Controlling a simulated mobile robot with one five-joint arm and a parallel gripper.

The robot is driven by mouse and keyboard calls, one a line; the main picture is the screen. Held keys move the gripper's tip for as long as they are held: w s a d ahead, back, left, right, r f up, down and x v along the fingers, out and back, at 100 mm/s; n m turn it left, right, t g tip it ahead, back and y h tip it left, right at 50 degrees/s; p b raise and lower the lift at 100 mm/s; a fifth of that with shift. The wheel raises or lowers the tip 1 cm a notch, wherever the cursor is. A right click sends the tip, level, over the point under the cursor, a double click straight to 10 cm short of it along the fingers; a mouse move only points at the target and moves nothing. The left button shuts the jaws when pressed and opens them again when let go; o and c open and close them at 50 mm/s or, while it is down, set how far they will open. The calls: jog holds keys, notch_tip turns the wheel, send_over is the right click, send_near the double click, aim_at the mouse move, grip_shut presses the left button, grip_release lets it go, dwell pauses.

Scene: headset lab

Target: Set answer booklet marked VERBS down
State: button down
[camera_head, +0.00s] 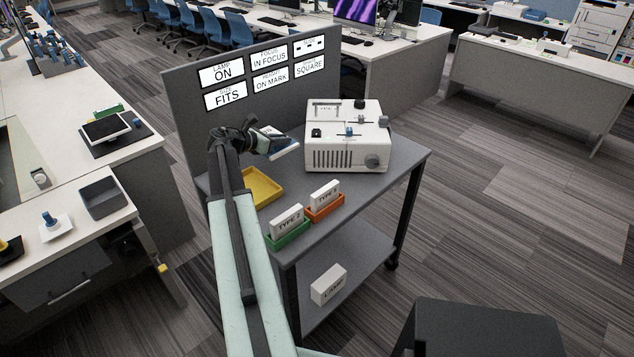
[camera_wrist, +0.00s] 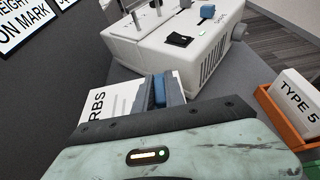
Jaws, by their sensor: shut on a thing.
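The answer booklet (camera_head: 284,149) is a thin white block held over the grey cart top, left of the white machine. My gripper (camera_head: 262,142) is shut on it. In the wrist view the booklet (camera_wrist: 112,103) shows the letters "RBS"; the rest of the word is hidden. My gripper's fingers (camera_wrist: 163,90) close on its right part. A yellow tray (camera_head: 264,188) lies on the cart just below and nearer than the booklet, and looks empty where it shows. I cannot tell whether the booklet touches the cart.
The white machine (camera_head: 346,152) stands close right of the booklet; it also shows in the wrist view (camera_wrist: 190,50). A grey panel with signs (camera_head: 190,95) rises behind. A green tray (camera_head: 290,236) holds a TYPE 2 box; an orange tray (camera_head: 326,210) holds another box.

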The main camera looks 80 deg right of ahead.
aim_at(284, 173)
jog(key=shift+w+d+f, duration=0.1)
jog(key=shift+d+f, duration=0.15)
jog(key=shift+f, duration=0.5)
jog(key=shift+r, duration=0.15)
notch_tip(284, 173, down, 10)
jog(key=b, duration=1)
jog(key=shift+r, duration=0.15)
jog(key=shift+f, duration=0.2)
jog(key=c, duration=1.4)
grip_release()
